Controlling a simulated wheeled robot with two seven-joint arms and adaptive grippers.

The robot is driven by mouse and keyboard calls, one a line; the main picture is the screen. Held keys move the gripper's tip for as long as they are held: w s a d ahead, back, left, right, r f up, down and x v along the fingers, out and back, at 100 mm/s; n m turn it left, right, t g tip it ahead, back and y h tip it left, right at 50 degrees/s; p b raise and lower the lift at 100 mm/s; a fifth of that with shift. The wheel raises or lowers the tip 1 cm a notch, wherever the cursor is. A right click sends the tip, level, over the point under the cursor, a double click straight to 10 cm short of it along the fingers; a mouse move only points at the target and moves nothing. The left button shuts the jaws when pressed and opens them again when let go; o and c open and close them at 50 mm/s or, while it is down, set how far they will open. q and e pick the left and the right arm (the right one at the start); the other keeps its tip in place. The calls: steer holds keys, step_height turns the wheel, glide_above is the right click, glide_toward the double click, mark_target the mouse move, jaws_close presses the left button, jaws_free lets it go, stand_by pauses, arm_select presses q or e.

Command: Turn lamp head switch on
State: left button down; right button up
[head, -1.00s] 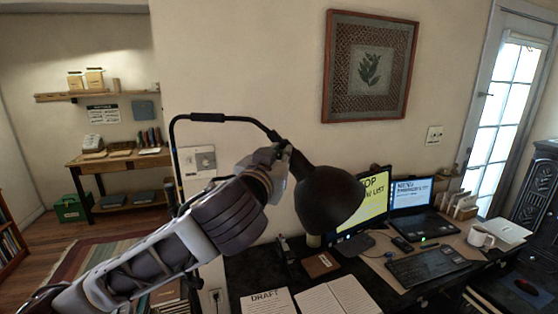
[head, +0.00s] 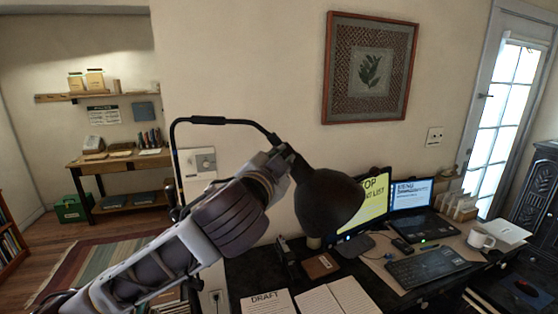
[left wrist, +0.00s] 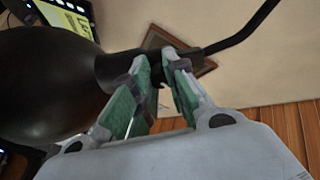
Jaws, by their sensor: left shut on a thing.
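The black desk lamp has a round lamp head (head: 330,204) that hangs over the desk at the end of a thin bent arm (head: 232,121). In the left wrist view the lamp head (left wrist: 45,85) fills the left side, and its dark neck (left wrist: 118,67) runs to the fingers. My left gripper (head: 285,160) is at the neck, just left of the lamp head. In the left wrist view its green-padded fingers (left wrist: 160,75) are shut on the lamp neck. The switch itself cannot be made out; the fingers may hide it. My right gripper is not in view.
Below the lamp is a dark desk with papers (head: 268,303), an open notebook (head: 335,298), a monitor (head: 370,203), a laptop (head: 413,200), a keyboard (head: 428,268) and a white mug (head: 480,238). A framed picture (head: 369,68) hangs on the wall behind.

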arm_select(q)
steer(key=shift+r+m, duration=0.2)
steer(key=shift+m, duration=4)
steer(key=shift+a+r, duration=0.1)
steer(key=c, duration=1.5)
jaws_free()
steer(key=shift+y, duration=0.3)
steer(key=shift+o, duration=0.7)
steer(key=shift+s+f, duration=0.15)
steer(key=shift+f, duration=0.05)
steer(key=v, duration=0.7)
steer(key=shift+a, duration=0.1)
